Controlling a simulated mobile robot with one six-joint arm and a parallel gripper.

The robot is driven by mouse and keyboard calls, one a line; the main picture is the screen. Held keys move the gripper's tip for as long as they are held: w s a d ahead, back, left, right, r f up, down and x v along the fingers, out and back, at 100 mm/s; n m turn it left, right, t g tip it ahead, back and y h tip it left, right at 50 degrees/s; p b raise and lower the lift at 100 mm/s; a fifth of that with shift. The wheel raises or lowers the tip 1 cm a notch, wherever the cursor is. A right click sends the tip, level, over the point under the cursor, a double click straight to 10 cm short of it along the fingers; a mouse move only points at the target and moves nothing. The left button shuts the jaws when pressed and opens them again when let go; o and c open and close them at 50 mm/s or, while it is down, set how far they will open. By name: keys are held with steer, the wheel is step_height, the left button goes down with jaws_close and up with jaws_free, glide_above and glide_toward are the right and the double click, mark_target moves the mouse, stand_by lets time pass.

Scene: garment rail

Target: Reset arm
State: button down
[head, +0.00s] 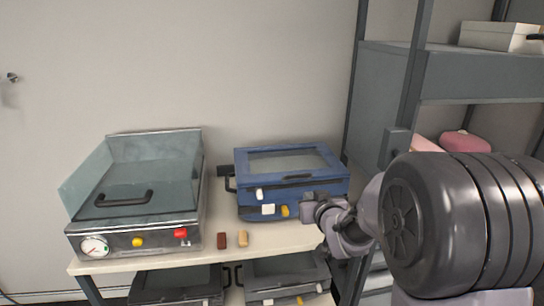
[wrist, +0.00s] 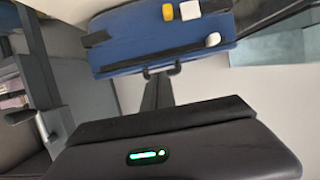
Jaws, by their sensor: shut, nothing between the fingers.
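My arm reaches in from the right in the head view. My gripper (head: 312,207) is at its left end, in front of the right part of the blue machine (head: 290,163). In the wrist view my gripper (wrist: 157,82) shows as a narrow dark shape beyond the dark housing with a green light. It is shut and holds nothing. The blue machine, with white and yellow knobs, shows at the top of the wrist view (wrist: 150,35), upside down. I cannot tell the gap between gripper and machine.
A steel machine with a glassy lid (head: 135,187) stands left on the pale bench (head: 215,262). A brown block (head: 222,240) and a tan block (head: 243,239) lie near the front edge. Dark units sit below. A grey shelf rack (head: 425,75) stands right, with a pink item (head: 457,144).

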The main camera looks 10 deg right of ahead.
steer(key=s+a+r+m+g+h, duration=0.15)
steer(key=s+r, duration=0.35)
steer(key=s, duration=0.5)
steer(key=s+a+f+m+g+y, duration=0.1)
steer(key=s+a, duration=0.4)
steer(key=s, duration=0.8)
steer(key=s+a+f+m+g+y, duration=0.1)
steer(key=s+a+g, duration=0.4)
steer(key=s, duration=0.8)
steer(key=shift+s+a+m+g+y, duration=0.15)
steer(key=shift+s+m+g+y, duration=0.15)
steer(key=shift+y, duration=0.55)
